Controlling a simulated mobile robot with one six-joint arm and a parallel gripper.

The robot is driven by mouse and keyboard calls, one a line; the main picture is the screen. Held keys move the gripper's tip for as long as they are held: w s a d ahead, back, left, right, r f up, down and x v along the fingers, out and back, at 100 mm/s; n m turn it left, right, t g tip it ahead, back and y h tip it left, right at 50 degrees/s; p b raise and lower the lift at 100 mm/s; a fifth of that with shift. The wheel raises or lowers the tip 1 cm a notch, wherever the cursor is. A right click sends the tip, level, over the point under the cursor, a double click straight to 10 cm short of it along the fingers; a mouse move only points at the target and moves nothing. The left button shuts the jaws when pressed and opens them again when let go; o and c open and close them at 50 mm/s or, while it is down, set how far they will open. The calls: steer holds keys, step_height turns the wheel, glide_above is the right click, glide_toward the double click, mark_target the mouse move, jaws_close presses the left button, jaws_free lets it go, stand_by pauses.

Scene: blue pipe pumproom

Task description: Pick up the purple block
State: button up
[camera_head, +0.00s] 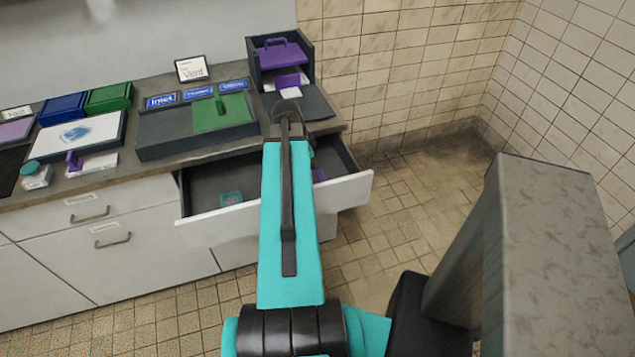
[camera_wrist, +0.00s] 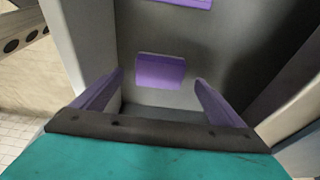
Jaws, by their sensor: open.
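In the wrist view a purple block (camera_wrist: 160,71) lies on a dark grey surface between pale walls, which looks like the inside of the open drawer (camera_head: 345,193). My gripper (camera_wrist: 158,88) is open, with one purple finger to the left and one to the right of the block. The fingers look apart from the block, and nothing is held. Part of another purple thing (camera_wrist: 185,3) shows at the top edge of this view. In the head view a small purple patch (camera_head: 319,175) shows in the drawer; I cannot tell whether it is the block or a finger. My arm hides the gripper there.
A teal piece (camera_head: 231,198) lies in the drawer's left part. On the counter stand a dark holder (camera_head: 252,60) with a purple handled piece (camera_head: 281,53), a tray with a green lid (camera_head: 222,112), and blue (camera_head: 62,108) and green (camera_head: 108,97) boxes.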

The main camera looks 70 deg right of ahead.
steer(key=shift+p+x, duration=0.7)
steer(key=shift+x, duration=1.85)
steer(key=shift+s, duration=0.1)
steer(key=shift+r, duration=0.1)
steer(key=shift+c, duration=0.4)
steer(key=c, duration=1.1)
